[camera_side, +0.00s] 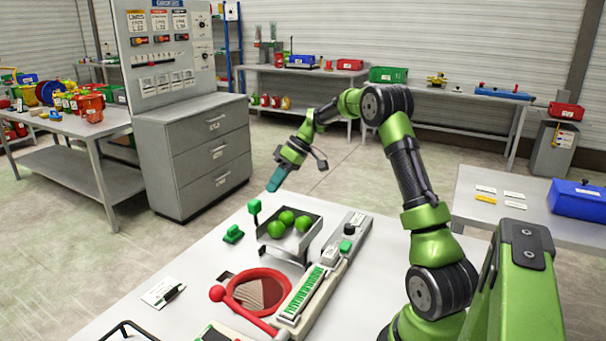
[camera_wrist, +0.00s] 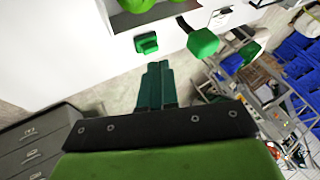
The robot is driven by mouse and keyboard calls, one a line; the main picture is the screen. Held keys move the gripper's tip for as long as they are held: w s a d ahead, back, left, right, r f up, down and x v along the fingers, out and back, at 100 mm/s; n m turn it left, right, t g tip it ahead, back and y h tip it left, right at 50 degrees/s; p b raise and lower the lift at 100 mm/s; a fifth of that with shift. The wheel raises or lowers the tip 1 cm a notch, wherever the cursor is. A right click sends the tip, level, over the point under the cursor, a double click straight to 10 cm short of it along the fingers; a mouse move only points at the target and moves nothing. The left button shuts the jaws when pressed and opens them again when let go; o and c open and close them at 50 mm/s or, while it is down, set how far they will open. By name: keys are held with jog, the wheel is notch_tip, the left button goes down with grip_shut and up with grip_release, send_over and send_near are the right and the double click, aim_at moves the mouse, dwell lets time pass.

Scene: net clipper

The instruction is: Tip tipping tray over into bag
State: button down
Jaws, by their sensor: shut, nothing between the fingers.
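The tipping tray (camera_side: 308,241) is a grey tray on the white table with several green balls (camera_side: 286,218) in it. It sits level, and its edge also shows in the wrist view (camera_wrist: 150,14). A green block-shaped handle (camera_side: 254,206) stands up at the tray's left side; it appears near my fingers in the wrist view (camera_wrist: 203,43). The bag seems to be the red-rimmed opening with brown netting (camera_side: 262,292) in front of the tray. My gripper (camera_side: 271,188) is shut and empty, above and beyond the handle, apart from it.
A small green block (camera_side: 233,234) sits left of the tray. A green-toothed strip (camera_side: 303,295) and a grey box with a knob (camera_side: 346,238) lie to the right. A card with a black item (camera_side: 165,292) lies at the left. A grey drawer cabinet (camera_side: 200,155) stands behind.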

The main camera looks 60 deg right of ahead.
jog(key=shift+w+a+f, duration=0.1)
jog(key=shift+a, duration=1)
jog(key=shift+a+f, duration=0.1)
jog(key=shift+a, duration=0.95)
jog(key=shift+a, duration=0.1)
